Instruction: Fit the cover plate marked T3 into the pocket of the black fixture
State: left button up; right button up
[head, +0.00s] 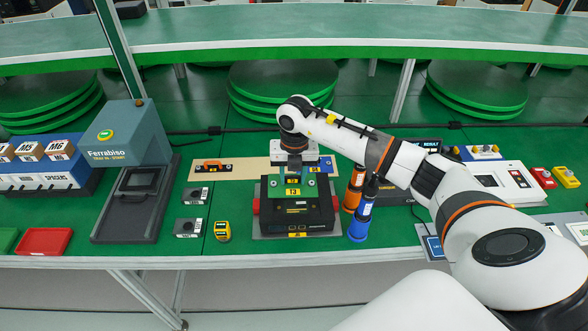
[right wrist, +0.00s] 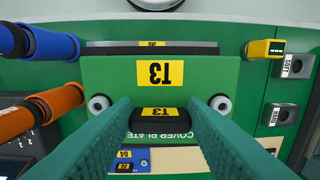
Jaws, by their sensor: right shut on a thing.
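The green cover plate (head: 275,190) marked T3 is over the back part of the black fixture (head: 318,218) in the head view. My right gripper (head: 293,174) comes down from above and is shut on the plate's black grip, which also bears a T3 label. In the right wrist view my right gripper (right wrist: 158,115) pinches this grip, and the green plate (right wrist: 110,72) with its yellow T3 label hides most of the fixture. The pocket is hidden, and I cannot tell whether the plate touches the fixture or hangs just above it. My left gripper is not in view.
Orange (head: 353,188) and blue (head: 361,220) cylinders stand close right of the fixture. A yellow device (head: 222,231) and dark blocks (head: 188,228) lie left. A beige board (head: 236,172) lies behind. Green mat is free in front of the blocks.

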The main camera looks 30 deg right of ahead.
aim_at(296, 185)
jog(key=shift+s+d+f+p, duration=0.35)
jog(key=shift+s+f+p, duration=0.1)
jog(key=shift+p, duration=0.1)
jog(key=shift+f, duration=0.25)
jog(key=shift+a+f+b, duration=0.1)
jog(key=shift+f+b, duration=0.6)
jog(key=shift+f, duration=0.15)
pick_arm(q)
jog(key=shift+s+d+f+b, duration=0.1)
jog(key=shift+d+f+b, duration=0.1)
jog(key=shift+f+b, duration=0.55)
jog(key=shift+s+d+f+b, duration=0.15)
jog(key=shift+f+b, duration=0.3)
jog(key=shift+b, duration=0.45)
pick_arm(e)
jog(key=shift+w+f, duration=0.1)
jog(key=shift+f, duration=2.1)
pick_arm(q)
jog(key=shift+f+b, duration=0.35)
jog(key=shift+b, duration=0.05)
pick_arm(e)
jog(key=shift+f, duration=0.6)
jog(key=o, duration=1.6)
